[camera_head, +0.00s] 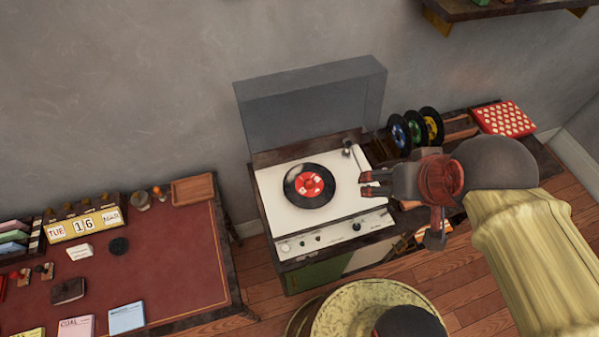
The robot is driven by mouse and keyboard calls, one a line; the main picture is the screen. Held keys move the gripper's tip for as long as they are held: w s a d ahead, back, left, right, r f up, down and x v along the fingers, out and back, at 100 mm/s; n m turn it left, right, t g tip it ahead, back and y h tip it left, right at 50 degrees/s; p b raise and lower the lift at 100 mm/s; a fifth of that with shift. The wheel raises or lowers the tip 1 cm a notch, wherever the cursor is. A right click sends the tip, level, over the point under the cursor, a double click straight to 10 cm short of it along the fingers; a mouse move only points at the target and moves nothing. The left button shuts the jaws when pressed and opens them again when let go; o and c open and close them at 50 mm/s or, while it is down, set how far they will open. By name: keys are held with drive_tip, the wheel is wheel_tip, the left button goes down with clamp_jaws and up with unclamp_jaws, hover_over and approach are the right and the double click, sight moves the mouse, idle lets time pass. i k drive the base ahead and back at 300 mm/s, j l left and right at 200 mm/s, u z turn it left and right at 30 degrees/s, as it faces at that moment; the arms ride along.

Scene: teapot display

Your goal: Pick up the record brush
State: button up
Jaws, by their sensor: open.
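My gripper (364,183) is open with its fingers pointing left, above the right side of the white record player (270,198). Nothing shows between the fingers. I cannot pick out the record brush for certain. A brown wooden piece (460,127) lies on the cabinet right of the standing records, and I cannot tell whether it is the brush. My gripper and arm hide part of the cabinet top.
A black record with a red label (310,185) lies on the player, whose clear lid (310,98) stands open behind. Several records (398,133) stand upright at the right. A red dotted sleeve (505,118) lies beyond. A red-topped desk (185,265) is at left.

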sight(404, 205)
drive_tip(key=l, duration=0.95)
drive_tip(key=k+l, duration=0.1)
drive_tip(key=l, duration=0.85)
